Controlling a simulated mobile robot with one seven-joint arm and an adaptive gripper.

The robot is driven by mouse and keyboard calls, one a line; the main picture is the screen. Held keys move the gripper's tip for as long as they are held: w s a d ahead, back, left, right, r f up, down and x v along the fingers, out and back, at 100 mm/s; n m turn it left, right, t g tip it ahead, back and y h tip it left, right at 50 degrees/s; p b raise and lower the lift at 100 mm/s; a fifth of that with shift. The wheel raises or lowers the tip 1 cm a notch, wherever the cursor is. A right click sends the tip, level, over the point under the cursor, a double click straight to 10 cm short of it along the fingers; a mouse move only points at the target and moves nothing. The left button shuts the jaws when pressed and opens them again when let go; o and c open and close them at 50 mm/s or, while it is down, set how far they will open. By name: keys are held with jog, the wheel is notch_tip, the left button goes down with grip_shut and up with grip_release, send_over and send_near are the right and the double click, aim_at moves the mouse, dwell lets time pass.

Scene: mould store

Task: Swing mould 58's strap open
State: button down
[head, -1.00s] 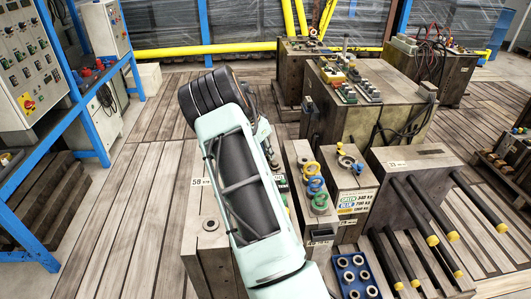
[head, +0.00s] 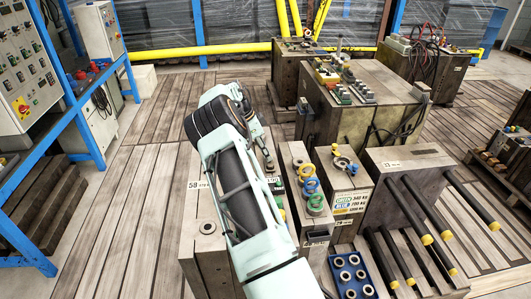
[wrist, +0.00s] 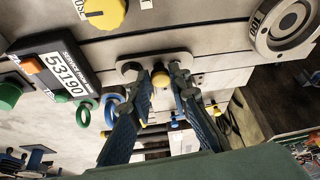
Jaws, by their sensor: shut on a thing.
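Mould 58 (head: 206,262) is a grey steel block in the lower middle of the head view, its number label on top; my arm covers much of it. In the wrist view its face shows the strap (wrist: 127,72), a short grey bar with rounded ends. A yellow-tipped knob (wrist: 160,79) stands out from the strap. My gripper (wrist: 165,74) has its two blue fingers on either side of this knob, shut on it. In the head view the fingertips and strap are hidden behind my arm.
A block with coloured rings (head: 314,204) and a mould with yellow-tipped bars (head: 401,166) stand to the right. Bare planks lie left.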

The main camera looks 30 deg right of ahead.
jog(key=c, duration=1.8)
grip_release()
jog(key=shift+r, duration=0.1)
jog(key=v, duration=1.1)
jog(key=shift+a+r, duration=0.2)
jog(key=shift+r, duration=0.15)
